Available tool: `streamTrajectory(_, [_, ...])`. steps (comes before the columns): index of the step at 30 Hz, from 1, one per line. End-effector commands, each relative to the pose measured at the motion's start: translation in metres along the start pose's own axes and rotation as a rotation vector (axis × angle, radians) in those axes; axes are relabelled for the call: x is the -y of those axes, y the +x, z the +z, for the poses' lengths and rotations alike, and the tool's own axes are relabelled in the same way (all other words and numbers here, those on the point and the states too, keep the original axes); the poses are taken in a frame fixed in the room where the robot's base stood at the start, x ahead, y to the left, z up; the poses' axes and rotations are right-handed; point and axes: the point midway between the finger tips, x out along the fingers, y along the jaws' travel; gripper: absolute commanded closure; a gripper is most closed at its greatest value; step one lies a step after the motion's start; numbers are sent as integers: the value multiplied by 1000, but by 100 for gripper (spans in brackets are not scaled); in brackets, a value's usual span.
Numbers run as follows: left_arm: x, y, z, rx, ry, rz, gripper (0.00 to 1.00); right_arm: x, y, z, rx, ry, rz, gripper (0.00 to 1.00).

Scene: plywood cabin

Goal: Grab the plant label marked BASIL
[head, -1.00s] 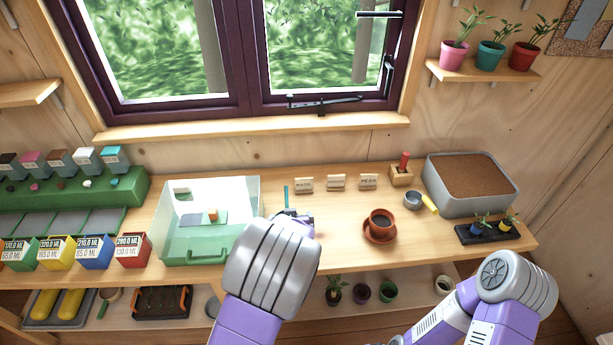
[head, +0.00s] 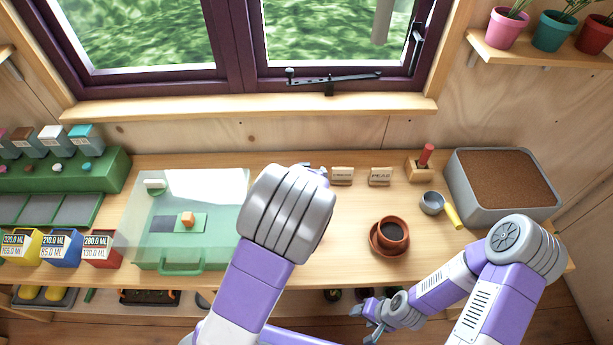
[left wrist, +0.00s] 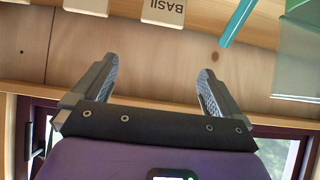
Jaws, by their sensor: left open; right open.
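The plant label marked BASIL (left wrist: 164,12) shows upside down at the top edge of the left wrist view, cut off by the frame. In the head view it is hidden behind my left arm. My left gripper (left wrist: 158,75) is open and empty, its two fingers pointing toward the label's side with a gap between. In the head view my left forearm covers most of that gripper. My right gripper (head: 373,322) is open and empty, low in front of the table edge. Two other small labels (head: 342,176) and (head: 380,177) stand on the table to the right.
A clear lidded green case (head: 181,265) stands left of my left arm. A teal stick (left wrist: 238,22) shows beside the BASIL label. A brown cup (head: 393,233) on a saucer, a grey scoop (head: 432,203) and a soil tray (head: 510,207) are at right.

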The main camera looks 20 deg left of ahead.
Motion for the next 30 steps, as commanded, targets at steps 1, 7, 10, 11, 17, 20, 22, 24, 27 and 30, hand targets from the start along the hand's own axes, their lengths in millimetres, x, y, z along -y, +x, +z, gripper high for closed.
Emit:
streamTrajectory(1, [0,6,9,0,0,0,0,-4,10,0,1,0,0,45])
streamTrajectory(7, [0,21,27,0,0,0,0,-12,32,-1,0,0,0,45])
streamTrajectory(10, [0,28,37,0,0,0,0,-16,43,-2,0,0,0,45])
streamTrajectory(11, [0,29,39,0,0,0,0,-17,46,-2,0,0,0,45])
streamTrajectory(17, [0,39,45,0,0,-1,0,-20,54,-2,0,0,0,45])
streamTrajectory(20, [1,54,46,0,0,-2,0,-22,59,-3,0,0,0,45])
streamTrajectory(22, [1,68,46,-1,0,-3,0,-23,62,-3,0,0,0,45])
streamTrajectory(24, [1,80,46,0,-1,-2,0,-24,65,-3,0,0,0,45])
streamTrajectory(27, [0,93,46,0,0,-1,0,-25,67,-3,0,0,0,45])
streamTrajectory(30, [0,100,45,-1,0,0,0,-26,68,-3,0,0,0,45])
